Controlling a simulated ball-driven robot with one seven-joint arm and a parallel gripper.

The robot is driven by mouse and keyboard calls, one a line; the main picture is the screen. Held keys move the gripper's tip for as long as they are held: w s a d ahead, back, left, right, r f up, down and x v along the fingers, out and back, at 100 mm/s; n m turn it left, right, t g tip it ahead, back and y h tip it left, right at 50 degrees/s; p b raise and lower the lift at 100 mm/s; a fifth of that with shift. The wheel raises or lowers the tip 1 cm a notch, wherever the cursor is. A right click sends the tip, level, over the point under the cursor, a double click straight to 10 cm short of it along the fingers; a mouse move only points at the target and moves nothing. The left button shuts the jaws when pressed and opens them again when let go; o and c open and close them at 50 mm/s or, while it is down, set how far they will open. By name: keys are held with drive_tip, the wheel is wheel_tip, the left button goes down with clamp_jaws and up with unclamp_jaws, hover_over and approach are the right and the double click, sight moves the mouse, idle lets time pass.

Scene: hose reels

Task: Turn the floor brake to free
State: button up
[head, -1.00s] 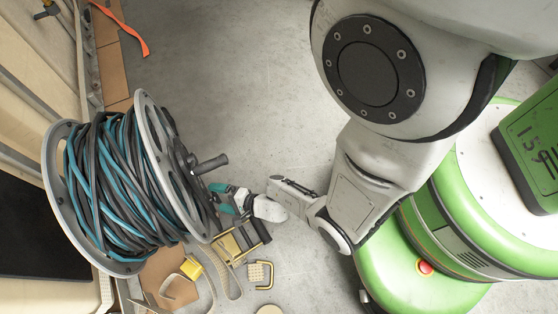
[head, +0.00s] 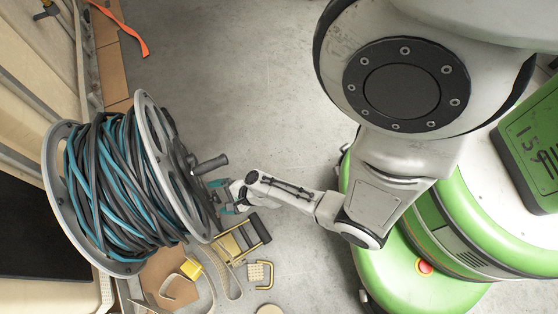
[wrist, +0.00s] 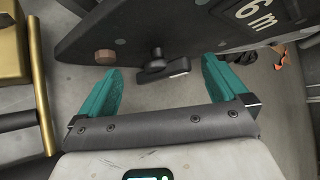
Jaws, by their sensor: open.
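The hose reel (head: 110,195), wound with dark and teal hose, stands at the left in the head view. My gripper (head: 221,197) is low beside its right flange, under the crank handle (head: 210,164). In the wrist view my gripper (wrist: 160,66) has its two teal fingers wide apart, with nothing held. A small dark lever (wrist: 157,67) sticks out below a dark plate (wrist: 200,25) marked "6 m", between the fingertips and apart from both. It looks like the floor brake; its setting cannot be read. In the head view my gripper and the flange hide it.
A yellow and black frame (head: 237,243) lies close below my gripper. A yellow piece (head: 191,268), a strap (head: 229,283) and a small buckle-like part (head: 261,273) lie on the floor nearby. An orange strap (head: 130,30) lies at the top left. The floor at centre is clear.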

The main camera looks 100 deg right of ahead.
drive_tip(key=shift+r, duration=0.1)
